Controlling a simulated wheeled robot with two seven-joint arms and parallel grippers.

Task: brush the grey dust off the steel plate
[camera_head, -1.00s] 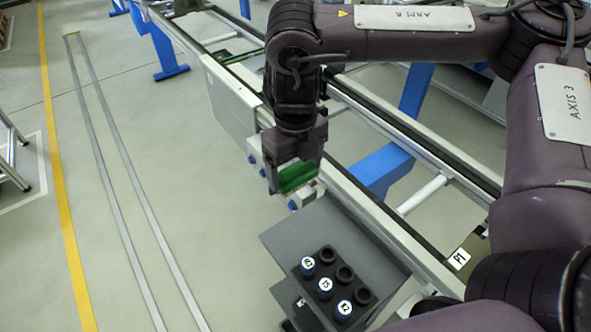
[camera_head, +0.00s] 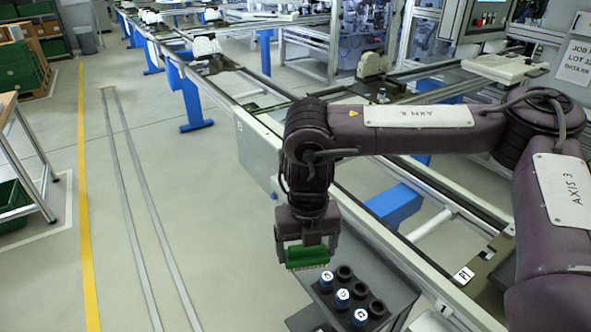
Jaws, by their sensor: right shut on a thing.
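My right gripper (camera_head: 306,238) points down and is shut on a green block-shaped brush (camera_head: 307,256) with a pale lower edge that looks like bristles. The brush hangs clear of the floor, just behind and left of a dark socket rack in the picture. I cannot pick out the steel plate or any grey dust with certainty. A grey-olive plate (camera_head: 488,262) with a P1 label lies on the line at the right, partly hidden by my arm. My left gripper is not in view.
The dark rack (camera_head: 366,300) holds several blue-capped pieces (camera_head: 342,297) beside empty sockets, on a grey stand. The conveyor rail (camera_head: 388,252) runs diagonally behind it. Open floor (camera_head: 200,200) lies left, with a yellow line. A bench (camera_head: 20,150) stands at far left.

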